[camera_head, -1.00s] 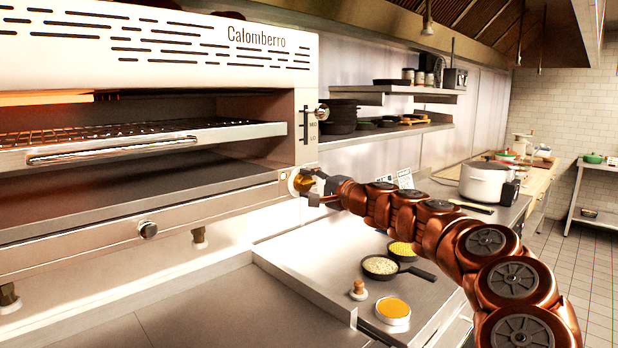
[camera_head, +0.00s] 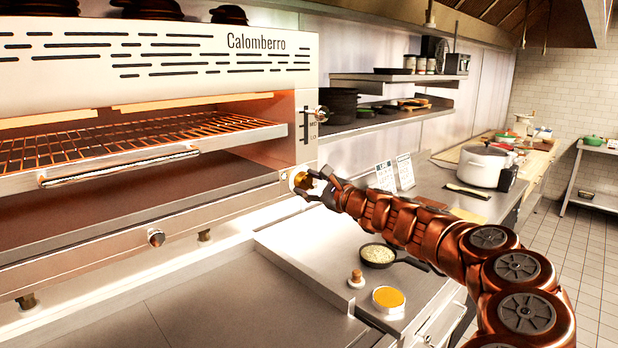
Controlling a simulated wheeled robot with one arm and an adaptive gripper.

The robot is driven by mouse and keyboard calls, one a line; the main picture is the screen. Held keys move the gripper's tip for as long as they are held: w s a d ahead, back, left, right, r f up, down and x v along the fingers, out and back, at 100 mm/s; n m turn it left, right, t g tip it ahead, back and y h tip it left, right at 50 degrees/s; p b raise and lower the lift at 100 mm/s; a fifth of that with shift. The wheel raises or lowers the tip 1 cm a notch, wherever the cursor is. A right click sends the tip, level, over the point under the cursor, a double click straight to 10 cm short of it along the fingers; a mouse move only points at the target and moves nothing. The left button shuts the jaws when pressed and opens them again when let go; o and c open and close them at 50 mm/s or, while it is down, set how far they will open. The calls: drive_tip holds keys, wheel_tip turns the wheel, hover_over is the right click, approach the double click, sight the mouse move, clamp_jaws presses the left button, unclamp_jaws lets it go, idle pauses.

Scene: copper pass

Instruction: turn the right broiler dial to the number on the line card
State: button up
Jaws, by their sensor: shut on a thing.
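The right broiler dial (camera_head: 301,180) is a brass-coloured knob at the lower right corner of the steel broiler (camera_head: 268,197). My gripper (camera_head: 308,183) reaches it from the right and is shut on it, with the fingers at its sides. The dial's markings are too small and partly hidden to read. A white line card (camera_head: 385,176) stands on the counter behind my arm, with a second white card (camera_head: 405,171) beside it. The writing on both is too small to read.
A left knob (camera_head: 156,238) sits on the broiler's front. Below my arm are a small pan (camera_head: 378,255), a yellow-filled tin (camera_head: 388,299) and a wooden-topped tool (camera_head: 357,278). A large pot (camera_head: 482,165) stands farther back. The front counter is clear.

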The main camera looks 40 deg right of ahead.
drive_tip(key=shift+m+p, duration=0.35)
drive_tip(key=shift+m, duration=0.45)
drive_tip(key=shift+f, duration=0.1)
drive_tip(key=o, duration=1.1)
drive_tip(key=shift+o, duration=0.2)
drive_tip(key=s+d, duration=0.1)
drive_tip(key=s, duration=1.1)
drive_tip(key=shift+d, duration=0.3)
drive_tip(key=shift+w, duration=0.1)
